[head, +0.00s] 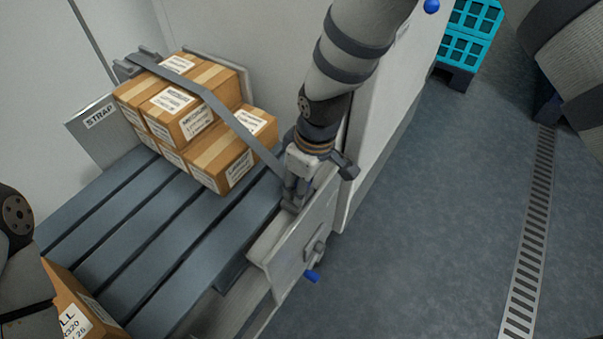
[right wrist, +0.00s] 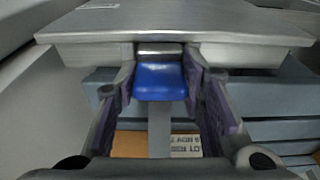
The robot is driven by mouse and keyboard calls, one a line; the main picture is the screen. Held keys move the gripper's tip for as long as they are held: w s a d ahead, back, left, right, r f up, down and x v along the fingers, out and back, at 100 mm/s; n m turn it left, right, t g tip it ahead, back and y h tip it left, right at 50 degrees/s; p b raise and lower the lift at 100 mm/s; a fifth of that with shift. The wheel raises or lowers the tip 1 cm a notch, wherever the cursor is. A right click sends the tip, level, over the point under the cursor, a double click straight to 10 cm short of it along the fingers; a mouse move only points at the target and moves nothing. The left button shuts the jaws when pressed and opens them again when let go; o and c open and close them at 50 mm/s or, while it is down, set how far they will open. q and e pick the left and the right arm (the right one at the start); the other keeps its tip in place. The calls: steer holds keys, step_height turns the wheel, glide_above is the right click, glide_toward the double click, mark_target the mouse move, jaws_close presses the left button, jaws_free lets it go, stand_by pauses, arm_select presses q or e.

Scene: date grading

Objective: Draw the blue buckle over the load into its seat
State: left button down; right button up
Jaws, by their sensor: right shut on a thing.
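The load is several brown cartons (head: 190,110) stacked on the slatted deck. A grey strap (head: 205,92) runs from a bracket at the far left, over the cartons, down to my right gripper (head: 294,192). In the right wrist view, my right gripper (right wrist: 160,92) is shut on the blue buckle (right wrist: 161,82), with a finger on each side. The buckle's metal end (right wrist: 159,48) faces a grey metal plate (right wrist: 230,54) and appears to meet its edge. I cannot tell whether it is inside a seat. My left gripper is not in view.
A pale side panel (head: 318,225) with a blue-tipped lever (head: 312,275) stands by the deck's right edge. A STRAP-labelled plate (head: 98,115) is at the left. Another carton (head: 78,302) lies at the lower left.

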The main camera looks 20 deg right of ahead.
steer(key=shift+f, duration=0.5)
steer(key=shift+s+f, duration=0.25)
steer(key=shift+f, duration=0.05)
steer(key=o, duration=1.3)
steer(key=shift+f, duration=0.1)
steer(key=shift+w, duration=0.1)
